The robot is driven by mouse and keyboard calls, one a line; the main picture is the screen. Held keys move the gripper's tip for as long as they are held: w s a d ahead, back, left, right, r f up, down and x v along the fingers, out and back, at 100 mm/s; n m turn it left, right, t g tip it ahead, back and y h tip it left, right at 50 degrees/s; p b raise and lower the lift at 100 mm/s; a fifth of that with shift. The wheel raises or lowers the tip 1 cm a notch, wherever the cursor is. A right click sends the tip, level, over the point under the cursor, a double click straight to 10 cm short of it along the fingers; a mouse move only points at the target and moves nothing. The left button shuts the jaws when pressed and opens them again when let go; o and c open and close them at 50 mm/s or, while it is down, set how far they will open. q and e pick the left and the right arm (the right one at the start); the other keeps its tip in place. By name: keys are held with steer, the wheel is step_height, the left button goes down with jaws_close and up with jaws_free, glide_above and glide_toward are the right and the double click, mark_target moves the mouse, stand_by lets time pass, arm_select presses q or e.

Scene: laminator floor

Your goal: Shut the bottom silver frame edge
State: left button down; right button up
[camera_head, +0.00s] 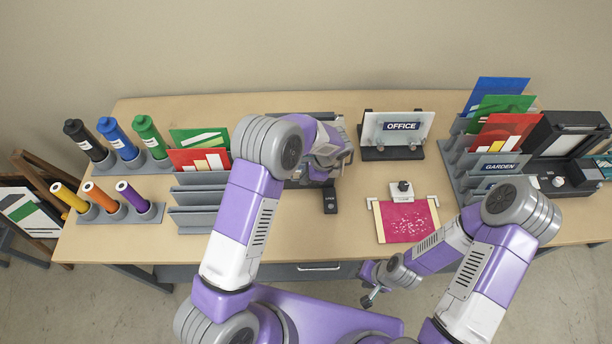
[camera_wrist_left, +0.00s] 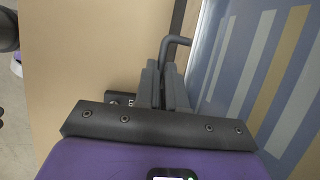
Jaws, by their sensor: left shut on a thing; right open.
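My left gripper (camera_wrist_left: 166,88) is shut on a dark grey bent bar (camera_wrist_left: 177,42) in the left wrist view. I cannot tell whether the bar belongs to the bottom silver frame edge. In the head view my left arm hides most of the frame at the table's middle, and the left gripper (camera_head: 335,160) is over that spot. My right gripper (camera_head: 367,285) is open and empty, off the front edge of the table.
A small black device (camera_head: 330,200) lies by the left gripper. An OFFICE sign (camera_head: 396,127) stands behind, and a pink sheet (camera_head: 405,221) lies at right. Grey racks (camera_head: 200,198) and rolls (camera_head: 110,135) stand at left. Folders (camera_head: 500,125) and a black machine (camera_head: 565,135) are at right.

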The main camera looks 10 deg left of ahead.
arm_select(q)
steer(key=c, duration=1.5)
jaws_free()
steer(key=v, duration=0.7)
steer(key=shift+r, duration=0.25)
steer(key=shift+s+d+f, duration=0.1)
